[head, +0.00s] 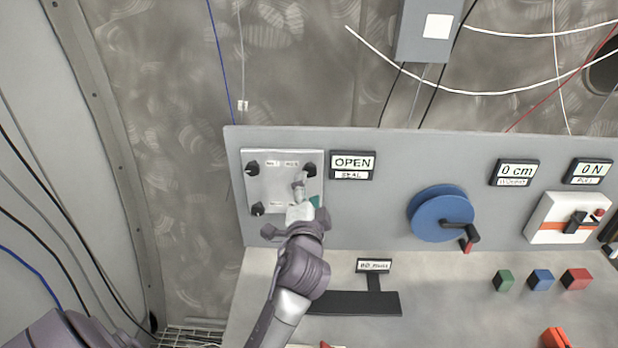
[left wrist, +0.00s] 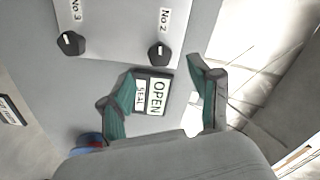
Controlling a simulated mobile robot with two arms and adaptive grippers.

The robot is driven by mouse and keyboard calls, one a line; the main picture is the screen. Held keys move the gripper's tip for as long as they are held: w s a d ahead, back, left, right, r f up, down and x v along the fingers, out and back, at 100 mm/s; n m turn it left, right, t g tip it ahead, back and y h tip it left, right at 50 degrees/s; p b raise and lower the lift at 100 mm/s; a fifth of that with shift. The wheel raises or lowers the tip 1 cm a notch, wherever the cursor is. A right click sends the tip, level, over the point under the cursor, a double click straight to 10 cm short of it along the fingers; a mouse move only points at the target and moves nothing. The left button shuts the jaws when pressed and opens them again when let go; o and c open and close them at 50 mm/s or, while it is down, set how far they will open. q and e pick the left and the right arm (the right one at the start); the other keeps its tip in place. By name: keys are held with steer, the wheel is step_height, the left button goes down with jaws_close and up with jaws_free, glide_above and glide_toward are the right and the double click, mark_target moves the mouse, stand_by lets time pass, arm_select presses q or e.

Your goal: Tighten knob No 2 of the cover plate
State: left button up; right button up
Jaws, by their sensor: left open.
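The pale cover plate (head: 270,190) is on the upright panel at the left, with black knobs at its corners. Knob No 2 (head: 310,169) is at the plate's upper right; in the left wrist view it (left wrist: 159,52) shows beside its label, with a white pointer mark. Knob No 3 (left wrist: 70,43) is to its left there. My left gripper (head: 306,190) is in front of the plate's lower right, just below knob No 2. In the left wrist view its green-padded fingers (left wrist: 161,68) are spread and empty, with the knob just beyond the tips. The plate's lower right corner is hidden by the gripper.
An OPEN SEAL sign (head: 352,165) is right of the plate. A blue wheel with a crank (head: 437,213) and a white switch box (head: 566,218) are farther right. A black stand (head: 355,302) and small coloured cubes (head: 540,280) are on the bench. Cables hang above.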

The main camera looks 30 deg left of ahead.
arm_select(q)
steer(key=v, duration=0.4)
steer(key=shift+s, duration=0.1)
steer(key=shift+f, duration=0.1)
stand_by(0.4)
